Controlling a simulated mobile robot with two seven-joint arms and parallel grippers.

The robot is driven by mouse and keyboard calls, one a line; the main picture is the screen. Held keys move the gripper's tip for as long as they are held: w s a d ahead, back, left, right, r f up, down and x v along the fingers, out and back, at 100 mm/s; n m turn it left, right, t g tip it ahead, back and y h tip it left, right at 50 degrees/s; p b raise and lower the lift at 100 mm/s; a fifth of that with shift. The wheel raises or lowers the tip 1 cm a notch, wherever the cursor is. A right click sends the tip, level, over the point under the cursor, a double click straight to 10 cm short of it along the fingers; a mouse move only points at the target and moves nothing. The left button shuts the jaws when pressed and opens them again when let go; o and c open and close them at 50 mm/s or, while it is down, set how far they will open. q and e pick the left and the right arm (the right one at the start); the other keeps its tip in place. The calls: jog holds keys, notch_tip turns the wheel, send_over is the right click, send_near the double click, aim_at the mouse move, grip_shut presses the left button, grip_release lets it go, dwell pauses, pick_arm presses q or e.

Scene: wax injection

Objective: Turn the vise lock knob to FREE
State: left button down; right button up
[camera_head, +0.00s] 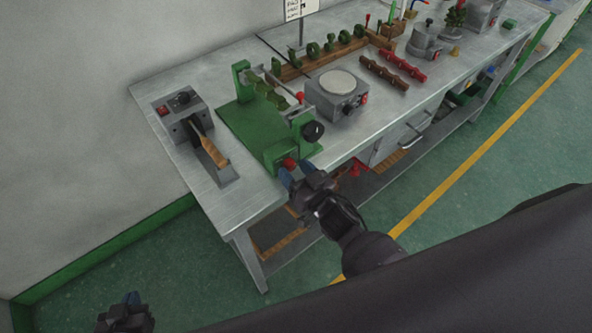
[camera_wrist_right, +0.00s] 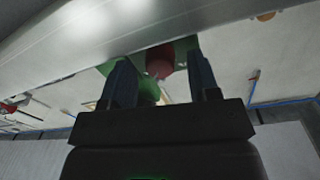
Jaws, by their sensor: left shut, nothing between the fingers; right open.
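The green vise (camera_head: 257,127) stands at the bench's front edge, with a shaft carrying dull green pieces across its top. My right gripper (camera_head: 298,174) is open close in front of the red knob. In the right wrist view the red knob (camera_wrist_right: 159,62) shows between the two blue fingers; I cannot tell whether they touch it. Any FREE marking is unreadable. My left gripper (camera_head: 131,299) is shut and empty, low at the left, away from the bench.
The grey bench (camera_head: 235,200) carries a grey box with a wooden-handled tool (camera_head: 213,152) at the left. A hot plate (camera_head: 337,92) stands right of the vise, close to it. The floor in front is clear.

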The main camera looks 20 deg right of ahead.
jog(key=shift+c, duration=0.4)
jog(key=c, duration=0.8)
jog(key=shift+c, duration=0.2)
